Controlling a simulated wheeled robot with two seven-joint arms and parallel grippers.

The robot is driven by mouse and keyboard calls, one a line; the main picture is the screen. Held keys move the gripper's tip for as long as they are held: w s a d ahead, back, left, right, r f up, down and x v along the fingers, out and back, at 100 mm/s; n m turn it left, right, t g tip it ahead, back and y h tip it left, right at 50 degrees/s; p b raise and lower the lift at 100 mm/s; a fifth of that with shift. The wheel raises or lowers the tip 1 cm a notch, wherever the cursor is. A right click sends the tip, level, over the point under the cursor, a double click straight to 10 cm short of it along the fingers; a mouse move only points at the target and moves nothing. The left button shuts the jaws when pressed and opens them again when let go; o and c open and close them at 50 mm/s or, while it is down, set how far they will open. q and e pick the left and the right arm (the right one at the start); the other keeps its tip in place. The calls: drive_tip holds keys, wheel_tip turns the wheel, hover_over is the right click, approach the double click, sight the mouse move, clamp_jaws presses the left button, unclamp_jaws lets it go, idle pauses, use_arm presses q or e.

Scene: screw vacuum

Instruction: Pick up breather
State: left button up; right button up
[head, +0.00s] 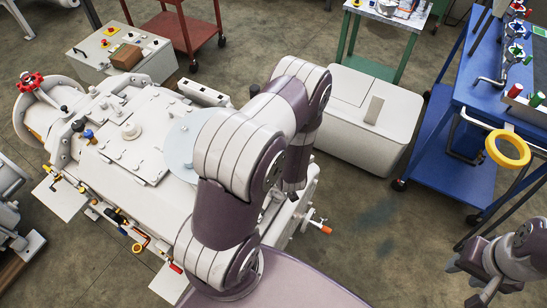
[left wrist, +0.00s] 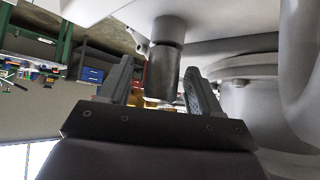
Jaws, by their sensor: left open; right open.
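A dark grey metal cylinder (left wrist: 164,65) with a lighter cap stands out from a white machine surface in the left wrist view. It looks like the breather, but I cannot be sure. My left gripper (left wrist: 163,82) is open, with one finger on each side of the cylinder; I cannot tell whether either finger touches it. In the head view my left arm covers part of the white vacuum machine (head: 125,155), and the left gripper is hidden behind it. My right gripper (head: 462,283) is open and empty at the lower right, apart from the machine.
A blue cart (head: 455,170) with tools stands at the right, with a yellow ring (head: 497,148) on its side. A white box (head: 360,130) stands behind my arm. A red cart (head: 185,35) and a green-legged table (head: 352,45) stand at the back. Floor is clear at centre right.

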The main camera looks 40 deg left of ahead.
use_arm(q)
drive_tip(key=shift+w+a+f, duration=0.1)
drive_tip(key=shift+a+f, duration=0.05)
drive_tip(key=shift+f, duration=0.05)
drive_tip(key=shift+r, duration=0.15)
drive_tip(key=shift+c, duration=0.9)
drive_tip(key=c, duration=0.9)
